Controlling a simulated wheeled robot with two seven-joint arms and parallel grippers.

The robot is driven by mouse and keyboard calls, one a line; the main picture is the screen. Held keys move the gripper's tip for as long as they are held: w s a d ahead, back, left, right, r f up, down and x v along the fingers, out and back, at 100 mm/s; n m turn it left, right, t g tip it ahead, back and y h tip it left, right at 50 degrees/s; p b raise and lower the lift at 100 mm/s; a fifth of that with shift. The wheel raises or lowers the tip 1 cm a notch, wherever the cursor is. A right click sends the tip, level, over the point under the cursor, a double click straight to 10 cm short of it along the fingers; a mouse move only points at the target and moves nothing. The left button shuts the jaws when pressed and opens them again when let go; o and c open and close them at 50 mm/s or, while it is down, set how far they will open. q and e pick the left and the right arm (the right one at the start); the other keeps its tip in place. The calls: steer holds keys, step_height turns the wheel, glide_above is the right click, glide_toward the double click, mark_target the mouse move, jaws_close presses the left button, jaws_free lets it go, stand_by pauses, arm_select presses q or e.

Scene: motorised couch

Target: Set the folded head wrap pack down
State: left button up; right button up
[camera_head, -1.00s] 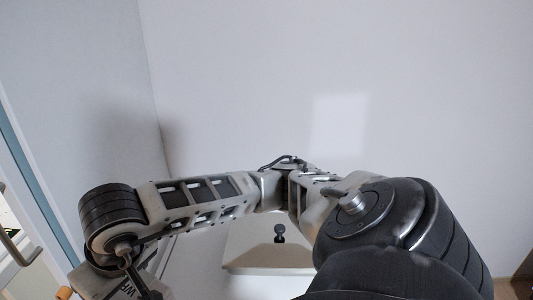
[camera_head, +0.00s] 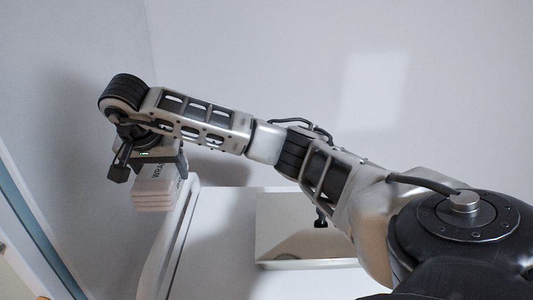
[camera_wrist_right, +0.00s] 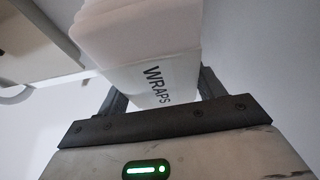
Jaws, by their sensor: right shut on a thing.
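The folded head wrap pack (camera_head: 155,200) is white, layered and marked with dark lettering. It hangs below my right gripper (camera_head: 150,160) at the left of the head view, close to the grey wall. In the right wrist view the pack (camera_wrist_right: 145,45) shows the word WRAPS and sits between the two dark fingers of my right gripper (camera_wrist_right: 163,90), which is shut on it. Nothing is seen touching the pack from below. My left gripper is out of view.
A white rounded edge or rail (camera_head: 167,240) runs just right of the pack. A pale box-like unit (camera_head: 300,240) stands lower centre, behind my right arm. A blue-edged frame (camera_head: 30,220) is at lower left. A pale surface with a curved rail (camera_wrist_right: 35,45) shows at the wrist view's upper left.

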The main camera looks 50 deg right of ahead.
steer(key=shift+w+d+f+m, duration=0.1)
steer(key=shift+d+f+m, duration=0.1)
steer(key=shift+d, duration=0.3)
steer(key=shift+w+d+f+m, duration=0.1)
steer(key=shift+d+f, duration=0.05)
steer(key=shift+d, duration=0.35)
steer(key=s+d+f, duration=0.1)
steer(key=d+f, duration=0.1)
steer(key=d, duration=0.1)
steer(key=s+d+f, duration=0.2)
steer(key=d+f, duration=0.1)
steer(key=d, duration=0.1)
steer(key=s+d+f, duration=0.2)
steer(key=d, duration=0.1)
steer(key=shift+d+f, duration=0.2)
steer(key=shift+f, duration=0.2)
steer(key=shift+s+d+f, duration=0.15)
steer(key=shift+d+f, duration=0.2)
steer(key=shift+f, duration=0.15)
step_height(320, 180, down, 3)
steer(key=shift+d+f, duration=0.1)
steer(key=shift+d, duration=0.05)
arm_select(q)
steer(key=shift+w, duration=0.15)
arm_select(e)
steer(key=shift+f, duration=0.1)
